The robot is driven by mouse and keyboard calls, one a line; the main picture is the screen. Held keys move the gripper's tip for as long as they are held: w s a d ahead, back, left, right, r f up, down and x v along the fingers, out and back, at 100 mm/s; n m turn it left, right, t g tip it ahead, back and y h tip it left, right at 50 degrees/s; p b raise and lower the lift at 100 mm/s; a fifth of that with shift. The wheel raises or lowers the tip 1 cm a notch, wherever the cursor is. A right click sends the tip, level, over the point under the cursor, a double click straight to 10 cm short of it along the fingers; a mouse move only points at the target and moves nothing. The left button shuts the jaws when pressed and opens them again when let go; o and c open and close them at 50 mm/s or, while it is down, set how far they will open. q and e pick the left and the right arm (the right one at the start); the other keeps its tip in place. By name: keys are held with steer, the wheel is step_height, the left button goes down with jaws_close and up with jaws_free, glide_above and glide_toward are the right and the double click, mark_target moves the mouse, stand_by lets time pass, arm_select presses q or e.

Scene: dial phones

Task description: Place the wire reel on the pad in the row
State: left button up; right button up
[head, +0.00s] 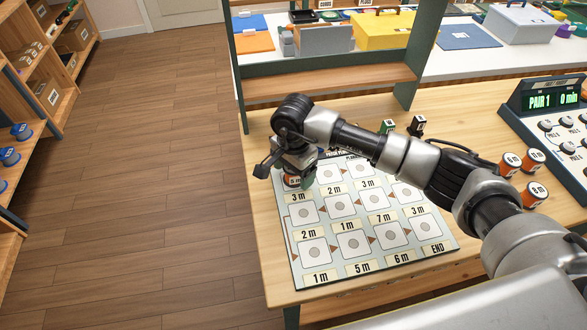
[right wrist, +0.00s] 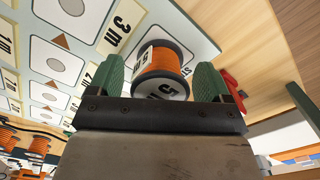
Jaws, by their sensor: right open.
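Other pads, such as this one (head: 314,251), are bare. My left gripper is not in view.
Several orange reels (head: 534,160) stand at the right of the table. A console (head: 552,110) reading "PAIR 1" and "0 min" is at the far right. A wooden shelf frame (head: 322,84) rises at the back.

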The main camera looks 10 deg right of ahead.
step_height(320, 180, up, 12)
steer(key=b, duration=0.2)
stand_by(0.4)
